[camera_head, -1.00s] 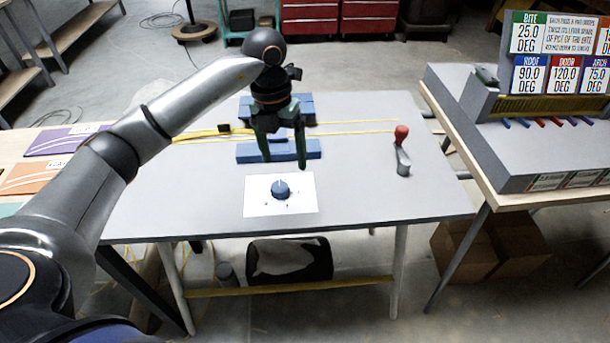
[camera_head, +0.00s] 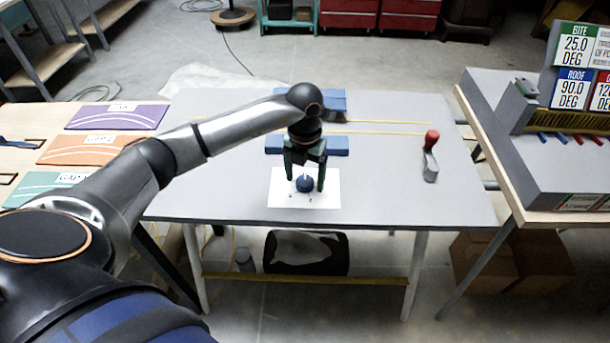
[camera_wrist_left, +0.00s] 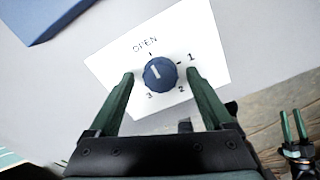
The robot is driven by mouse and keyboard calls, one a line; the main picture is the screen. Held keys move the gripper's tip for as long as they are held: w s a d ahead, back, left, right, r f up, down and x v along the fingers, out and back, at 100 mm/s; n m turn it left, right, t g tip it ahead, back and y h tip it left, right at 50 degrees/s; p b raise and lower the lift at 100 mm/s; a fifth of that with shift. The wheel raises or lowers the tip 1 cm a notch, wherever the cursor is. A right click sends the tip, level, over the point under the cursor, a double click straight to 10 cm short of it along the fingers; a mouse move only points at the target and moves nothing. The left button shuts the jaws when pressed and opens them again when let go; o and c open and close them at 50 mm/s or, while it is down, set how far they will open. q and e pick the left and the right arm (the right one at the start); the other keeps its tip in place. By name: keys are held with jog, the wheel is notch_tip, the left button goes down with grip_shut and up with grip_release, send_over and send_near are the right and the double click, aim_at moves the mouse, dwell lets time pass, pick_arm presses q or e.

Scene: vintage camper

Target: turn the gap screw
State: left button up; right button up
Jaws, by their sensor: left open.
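The gap screw is a round dark-blue knob (camera_head: 304,184) on a white card (camera_head: 326,200) on the grey table. In the left wrist view the knob (camera_wrist_left: 160,74) has a white line pointing up towards the OPEN mark on the card (camera_wrist_left: 205,40); marks 1, 2 and 3 lie around it. My left gripper (camera_head: 305,186) points down over the card. Its green fingers (camera_wrist_left: 158,84) are open, one on each side of the knob, with a visible gap to it. My right gripper (camera_wrist_left: 293,126) shows small at the lower right of the left wrist view, fingers apart and empty.
Blue blocks (camera_head: 328,146) and yellow strips (camera_head: 385,133) lie behind the card. A red-knobbed lever (camera_head: 431,152) stands at the table's right. A side table with a sign panel (camera_head: 575,90) is at the right; coloured cards (camera_head: 85,150) lie at the left.

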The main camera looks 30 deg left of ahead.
pick_arm(q)
jog(key=shift+f, duration=0.15)
jog(key=shift+c, duration=0.2)
grip_shut()
dwell(0.5)
